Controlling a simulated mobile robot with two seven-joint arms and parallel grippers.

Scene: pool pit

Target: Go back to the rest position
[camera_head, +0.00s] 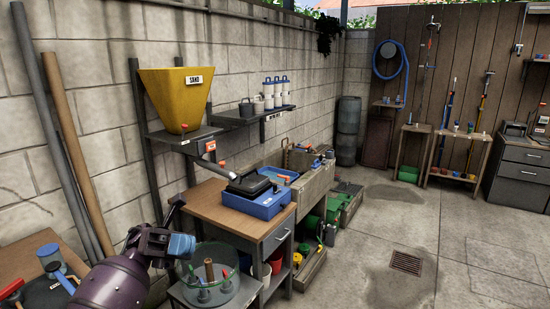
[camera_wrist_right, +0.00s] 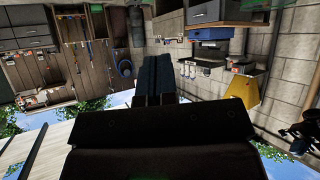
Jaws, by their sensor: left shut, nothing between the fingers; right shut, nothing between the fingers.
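My left gripper (camera_head: 182,246) is at the lower left of the head view, at the end of my purple arm. Its blue fingers are together and hold nothing. It appears above and beside a clear round tub (camera_head: 221,292); the gap between them is hard to judge. My right gripper is outside the head view. In the right wrist view, which is upside down, the right gripper (camera_wrist_right: 153,82) shows its dark fingers side by side, shut and empty, with no object touching them.
A wooden-topped bench (camera_head: 222,211) carries a blue machine (camera_head: 258,204). A yellow sand hopper (camera_head: 176,98) stands on a wall shelf. Pipes (camera_head: 62,140) lean at left. The floor (camera_head: 460,235) at right is open, with a drain grate (camera_head: 406,263).

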